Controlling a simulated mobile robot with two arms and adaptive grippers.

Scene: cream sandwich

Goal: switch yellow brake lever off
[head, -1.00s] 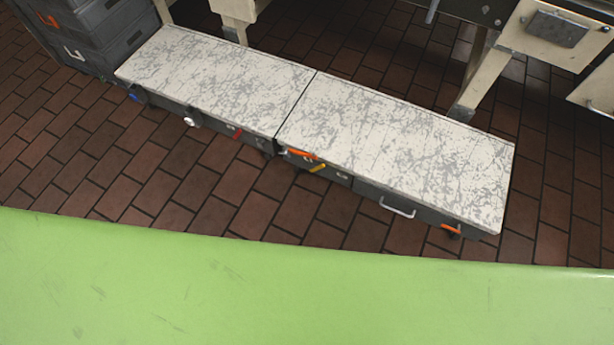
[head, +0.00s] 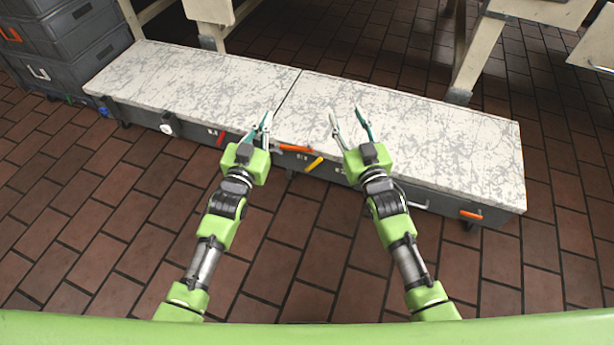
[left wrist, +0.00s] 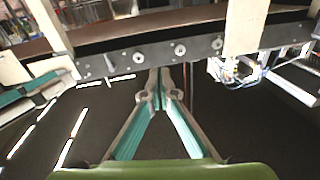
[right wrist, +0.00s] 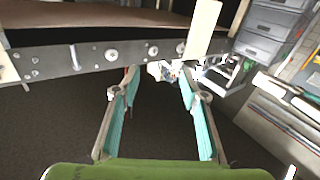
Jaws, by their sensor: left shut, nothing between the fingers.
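The yellow brake lever (head: 314,164) is on the front side of the low white-topped platform (head: 400,135), right of the seam in its top. It slants up to the right. My left gripper (head: 264,122) is shut and empty, up and to the left of the lever. The left wrist view shows its fingertips together (left wrist: 158,80). My right gripper (head: 345,114) is open and empty, up and to the right of the lever. Its fingers stand apart in the right wrist view (right wrist: 158,75). I cannot make out the yellow lever in either wrist view.
An orange lever (head: 294,149) sits just above and left of the yellow one. A red lever (head: 221,138) is further left, another orange lever (head: 470,214) far right. Grey crates (head: 75,35) stand at the far left. Brown tiled floor (head: 290,250) is clear in front.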

